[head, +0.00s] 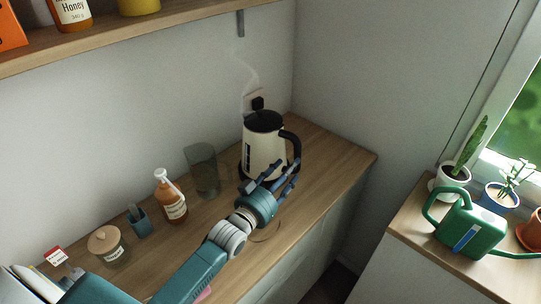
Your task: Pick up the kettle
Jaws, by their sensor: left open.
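The kettle (262,146) is cream with a black lid and a black handle on its right side. It stands upright on the wooden counter, near the back corner, with steam rising above it. My left gripper (276,178) is open, just in front of the kettle and below its handle. Its fingers overlap the kettle's lower right part in the head view, and I cannot tell whether they touch it. The fingers hide part of the kettle's base. My right gripper is not in view.
A shelf (130,32) hangs above. A green watering can (468,228) and potted plants stand at right.

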